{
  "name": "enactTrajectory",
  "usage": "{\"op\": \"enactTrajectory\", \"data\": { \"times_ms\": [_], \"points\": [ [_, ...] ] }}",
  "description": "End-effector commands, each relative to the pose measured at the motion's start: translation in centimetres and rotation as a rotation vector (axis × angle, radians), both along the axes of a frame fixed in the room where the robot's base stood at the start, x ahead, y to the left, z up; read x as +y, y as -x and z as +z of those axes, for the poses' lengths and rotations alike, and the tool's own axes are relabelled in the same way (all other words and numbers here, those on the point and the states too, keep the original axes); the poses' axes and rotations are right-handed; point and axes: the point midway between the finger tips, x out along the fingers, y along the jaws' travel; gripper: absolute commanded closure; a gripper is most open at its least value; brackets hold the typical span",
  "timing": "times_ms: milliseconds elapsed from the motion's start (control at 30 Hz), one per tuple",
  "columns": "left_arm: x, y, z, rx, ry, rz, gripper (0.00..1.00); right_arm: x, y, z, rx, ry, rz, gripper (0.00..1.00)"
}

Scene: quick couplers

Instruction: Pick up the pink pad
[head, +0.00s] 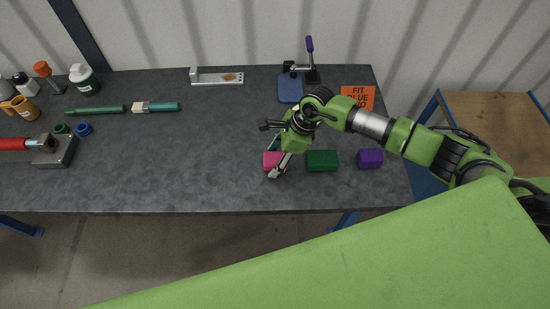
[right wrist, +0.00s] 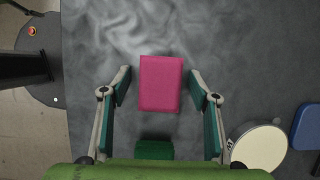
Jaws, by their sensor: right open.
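The pink pad (head: 270,160) is a small block on the dark worktable, left of the green block, partly covered by my right gripper in the head view. In the right wrist view the pink pad (right wrist: 160,83) shows whole, between the spread fingers and a little beyond them. My right gripper (right wrist: 162,92) is open and empty, with no finger seen touching the pad. It also shows in the head view (head: 275,160), pointing down over the pad. My left gripper is not in view.
A green block (head: 322,160) and a purple block (head: 370,158) stand in a row to the right of the pad. A toggle clamp (head: 308,70) and an orange sign (head: 358,97) are behind. The table left of the pad is clear.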

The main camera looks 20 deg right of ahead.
Motion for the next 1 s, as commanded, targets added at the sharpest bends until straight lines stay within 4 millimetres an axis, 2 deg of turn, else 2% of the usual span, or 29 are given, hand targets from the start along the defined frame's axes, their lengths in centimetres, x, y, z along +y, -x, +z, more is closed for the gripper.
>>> {"op": "enactTrajectory", "data": {
  "times_ms": [167,200,333,767,933,1000],
  "points": [
    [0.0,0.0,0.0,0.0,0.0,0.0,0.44,0.0,0.0,-0.1,-0.001,0.0,0.001,0.44],
    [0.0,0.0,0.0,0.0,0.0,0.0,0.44,0.0,0.0,-0.1,-0.001,0.0,0.001,0.47],
    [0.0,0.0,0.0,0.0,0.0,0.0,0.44,0.0,0.0,-0.1,-0.001,0.0,0.0,0.81],
    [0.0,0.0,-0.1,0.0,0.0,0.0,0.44,0.0,-0.1,0.3,-0.001,-0.001,0.0,0.81],
    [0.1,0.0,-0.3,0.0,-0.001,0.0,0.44,-0.1,-0.2,1.8,-0.005,0.0,0.0,0.81],
    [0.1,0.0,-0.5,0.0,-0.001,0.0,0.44,0.0,-0.2,2.9,-0.005,-0.001,0.001,0.81]
  ]
}}
